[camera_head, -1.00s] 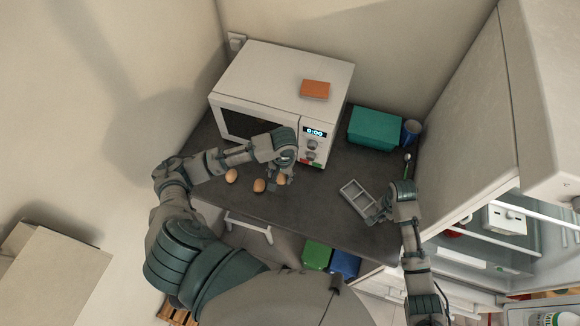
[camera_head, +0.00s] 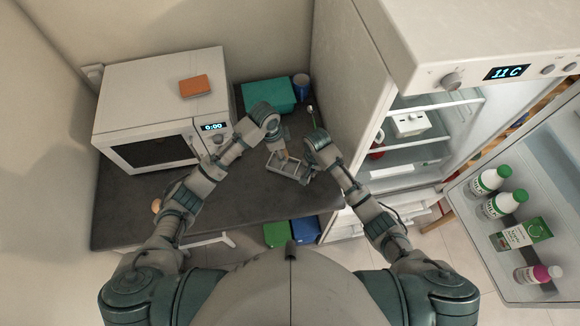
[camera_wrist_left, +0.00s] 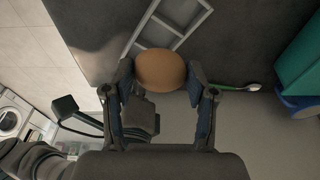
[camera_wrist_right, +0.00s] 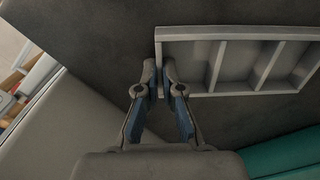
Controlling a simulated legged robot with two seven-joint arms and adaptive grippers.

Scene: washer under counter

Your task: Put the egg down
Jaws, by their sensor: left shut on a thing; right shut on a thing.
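A brown egg (camera_wrist_left: 160,70) is held between the two fingers of my left gripper (camera_head: 281,150). In the left wrist view, part of the grey compartment tray (camera_wrist_left: 153,43) shows beyond the egg. In the head view, the egg appears over or close to the far side of the tray (camera_head: 272,168); its height above it is hard to tell. My right gripper (camera_wrist_right: 158,82) is shut on the tray's rim at one corner. The tray's compartments seen in the right wrist view look empty. Another egg (camera_head: 156,205) lies on the counter, partly hidden by my left arm.
A white microwave (camera_head: 160,155) with an orange block (camera_head: 195,86) on top stands at the back left. A teal box (camera_head: 268,95) and a blue cup (camera_head: 301,82) stand behind the tray. The fridge (camera_head: 410,135) on the right is open. The dark counter (camera_head: 245,200) has bare room in front.

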